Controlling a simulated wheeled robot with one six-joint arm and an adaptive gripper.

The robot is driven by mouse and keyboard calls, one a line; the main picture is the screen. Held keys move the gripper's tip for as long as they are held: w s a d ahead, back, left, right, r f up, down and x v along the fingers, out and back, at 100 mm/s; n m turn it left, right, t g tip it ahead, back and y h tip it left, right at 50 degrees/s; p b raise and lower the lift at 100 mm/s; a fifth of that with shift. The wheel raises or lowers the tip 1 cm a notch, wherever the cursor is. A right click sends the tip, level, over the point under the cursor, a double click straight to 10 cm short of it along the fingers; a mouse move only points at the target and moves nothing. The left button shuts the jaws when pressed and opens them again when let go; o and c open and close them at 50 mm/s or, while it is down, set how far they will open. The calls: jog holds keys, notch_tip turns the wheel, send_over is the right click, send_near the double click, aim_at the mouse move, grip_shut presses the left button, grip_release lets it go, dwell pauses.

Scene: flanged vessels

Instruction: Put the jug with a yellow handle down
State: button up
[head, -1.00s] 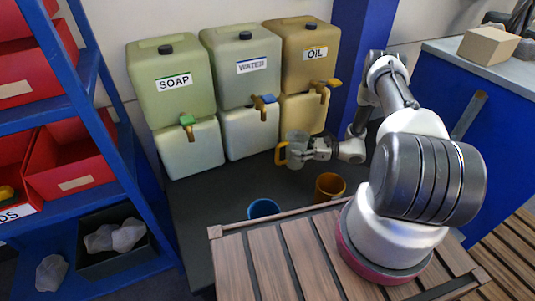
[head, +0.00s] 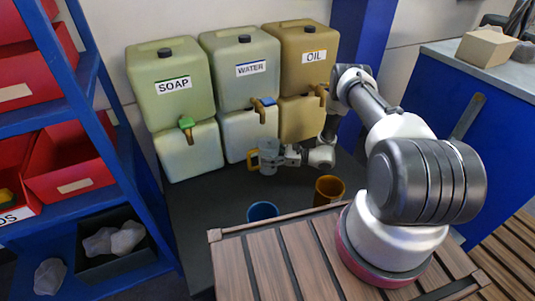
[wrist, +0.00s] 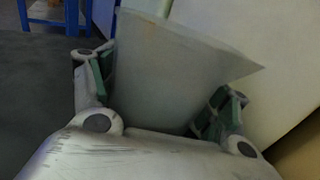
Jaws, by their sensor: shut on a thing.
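The jug (head: 269,158) is grey and translucent, with a yellow handle (head: 253,160) on its left side. My gripper (head: 279,157) comes from the right and is shut on the jug's body, holding it upright in front of the water container. In the wrist view the jug (wrist: 165,75) fills the middle, between the green-padded fingers of my gripper (wrist: 160,105). Whether the jug's base touches the dark counter (head: 215,208) is hard to tell. The jug's inside is not clearly visible.
Soap (head: 175,85), water (head: 243,70) and oil (head: 303,57) containers with taps stand at the back. A blue cup (head: 262,211) and an orange-brown cup (head: 328,189) stand nearer. The counter's left part is clear. A blue shelf (head: 75,75) stands left.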

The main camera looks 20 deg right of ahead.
jog(key=shift+f, duration=0.15)
jog(key=o, duration=1.2)
jog(key=shift+d+r, duration=0.15)
jog(key=shift+r, duration=0.05)
jog(key=v, duration=1.1)
jog(key=shift+s+d, duration=0.15)
jog(key=shift+d, duration=0.2)
jog(key=shift+d, duration=0.1)
